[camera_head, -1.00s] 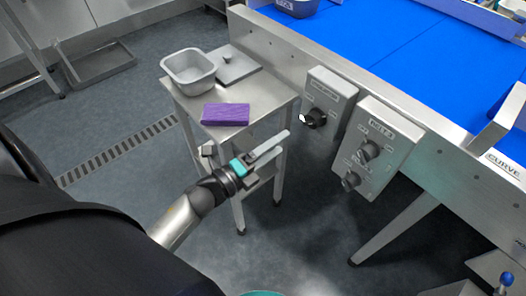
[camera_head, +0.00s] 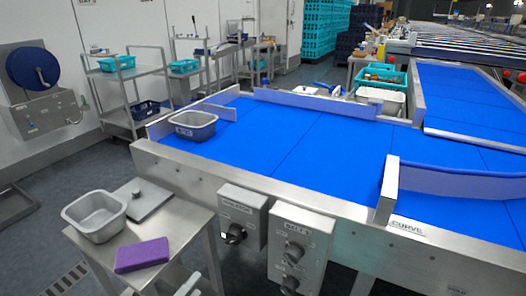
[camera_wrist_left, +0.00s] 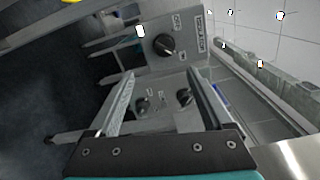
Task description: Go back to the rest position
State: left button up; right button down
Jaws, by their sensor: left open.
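My left gripper shows in the left wrist view (camera_wrist_left: 160,80), its two fingers spread apart with nothing between them. Beyond the fingers are the grey control boxes with black knobs (camera_wrist_left: 163,45). The rest of the left arm is out of that view. My right gripper is in neither view.
On the small table are an empty grey tub (camera_head: 95,216), a flat grey lid (camera_head: 143,199) and a purple block (camera_head: 142,254). The blue conveyor (camera_head: 290,146) has a steel side frame and carries a grey tub (camera_head: 193,125). Grey floor lies left.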

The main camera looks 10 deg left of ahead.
pick_arm(q)
jog(key=s+a+f+n+g+y+p, duration=0.1)
jog(key=s+a+f+n+g+y, duration=0.15)
jog(key=f+n, duration=0.55)
jog(key=s+a+f+n+g+y+p, duration=0.1)
jog(key=s+f+n+g+y, duration=0.25)
jog(key=f, duration=0.85)
jog(key=s+f+n+g, duration=0.4)
jog(key=s+f, duration=0.3)
jog(key=s, duration=0.3)
jog(key=s+f+n+g+p, duration=0.1)
jog(key=s+f+n+g, duration=0.3)
jog(key=s, duration=0.6)
notch_tip(320, 180, down, 3)
jog(key=shift+s+f+n, duration=0.1)
jog(key=shift+s+n, duration=0.05)
jog(key=shift+n, duration=0.9)
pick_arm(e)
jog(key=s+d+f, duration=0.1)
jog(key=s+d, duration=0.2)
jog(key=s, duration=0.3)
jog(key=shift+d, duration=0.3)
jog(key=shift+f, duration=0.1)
